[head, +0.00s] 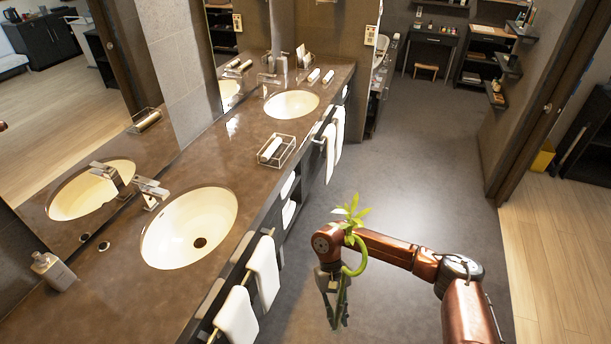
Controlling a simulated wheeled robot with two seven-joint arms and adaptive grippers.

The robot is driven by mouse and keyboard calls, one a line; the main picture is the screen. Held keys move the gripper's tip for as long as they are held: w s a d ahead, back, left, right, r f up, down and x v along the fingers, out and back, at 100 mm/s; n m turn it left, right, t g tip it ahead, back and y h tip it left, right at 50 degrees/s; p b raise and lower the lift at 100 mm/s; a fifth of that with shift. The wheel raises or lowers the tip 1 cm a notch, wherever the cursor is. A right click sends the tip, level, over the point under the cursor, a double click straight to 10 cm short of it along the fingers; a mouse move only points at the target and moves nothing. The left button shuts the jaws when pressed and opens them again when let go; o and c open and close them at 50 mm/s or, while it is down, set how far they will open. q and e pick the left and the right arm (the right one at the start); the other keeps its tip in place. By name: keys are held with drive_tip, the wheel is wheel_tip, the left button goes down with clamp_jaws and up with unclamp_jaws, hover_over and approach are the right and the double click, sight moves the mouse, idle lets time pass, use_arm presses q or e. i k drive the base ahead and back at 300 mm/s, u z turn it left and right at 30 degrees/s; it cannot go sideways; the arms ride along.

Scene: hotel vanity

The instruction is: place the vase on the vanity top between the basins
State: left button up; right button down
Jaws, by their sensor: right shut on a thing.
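The vanity top (228,161) is a long brown counter running from the lower left to the upper middle. It holds a near basin (185,245) and a far basin (292,103). My right gripper (335,308) points down over the floor, to the right of the counter's front edge. It is shut on the vase, whose body is mostly hidden by the gripper and hard to make out. The vase's green plant (352,215) shows leaves above my wrist and a curled stem beside it. My left gripper is out of view.
A wire tray with a rolled towel (271,149) stands on the counter between the basins, near the front edge. Bare counter lies around it. White towels (264,272) hang along the front. A soap bottle (53,271) stands at the lower left. Taps line the mirror side.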

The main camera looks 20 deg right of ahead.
sight(223, 140)
drive_tip(key=z, duration=1.25)
drive_tip(key=i, duration=3.7)
drive_tip(key=u, duration=3.55)
